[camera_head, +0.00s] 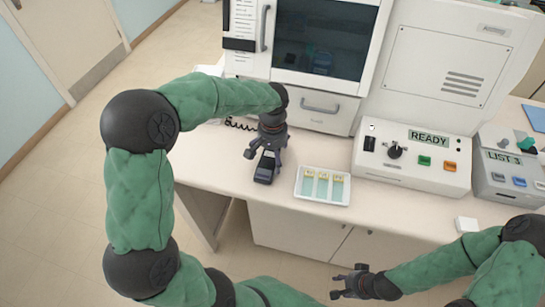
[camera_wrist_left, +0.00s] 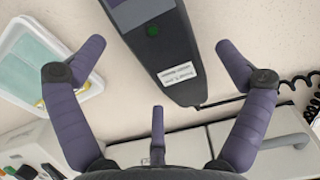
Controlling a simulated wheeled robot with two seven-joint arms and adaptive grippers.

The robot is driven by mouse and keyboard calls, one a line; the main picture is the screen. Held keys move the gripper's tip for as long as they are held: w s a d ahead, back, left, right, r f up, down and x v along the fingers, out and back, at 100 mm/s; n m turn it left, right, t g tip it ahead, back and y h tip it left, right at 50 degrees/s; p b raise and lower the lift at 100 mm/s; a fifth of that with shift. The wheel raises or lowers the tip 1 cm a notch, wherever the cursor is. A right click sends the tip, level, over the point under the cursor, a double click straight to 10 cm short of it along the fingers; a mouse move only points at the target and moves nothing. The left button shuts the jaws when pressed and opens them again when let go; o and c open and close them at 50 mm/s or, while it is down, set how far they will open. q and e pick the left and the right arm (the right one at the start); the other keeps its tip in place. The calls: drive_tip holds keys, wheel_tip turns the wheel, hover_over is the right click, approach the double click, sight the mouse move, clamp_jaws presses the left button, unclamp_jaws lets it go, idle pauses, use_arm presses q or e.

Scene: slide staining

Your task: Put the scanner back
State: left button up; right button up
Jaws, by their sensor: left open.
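The scanner (camera_head: 264,168) is a dark handheld device on the bench top, left of the slide tray. In the left wrist view the scanner (camera_wrist_left: 165,50) shows a green button and a white label; its far end is cut off by the top edge. My left gripper (camera_head: 265,157) is over the scanner, pointing down. In the left wrist view its fingers (camera_wrist_left: 160,58) are spread wide on both sides of the scanner, with visible gaps. My right gripper (camera_head: 346,282) is empty in front of the bench's front edge, with its fingers apart. I cannot make out the scanner's holder.
A white tray (camera_head: 323,198) with several slides lies right of the scanner. A black coiled cord (camera_head: 240,126) runs behind it. A READY control box (camera_head: 412,163), a LIST 3 box (camera_head: 508,178) and a large white cabinet (camera_head: 310,106) bound the bench. A small white block (camera_head: 467,224) lies near the front edge.

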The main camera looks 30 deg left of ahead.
sight(272, 159)
use_arm(q)
wheel_tip(272, 159, up, 10)
drive_tip(key=p, duration=0.2)
drive_tip(key=shift+r, duration=0.2)
idle(2.2)
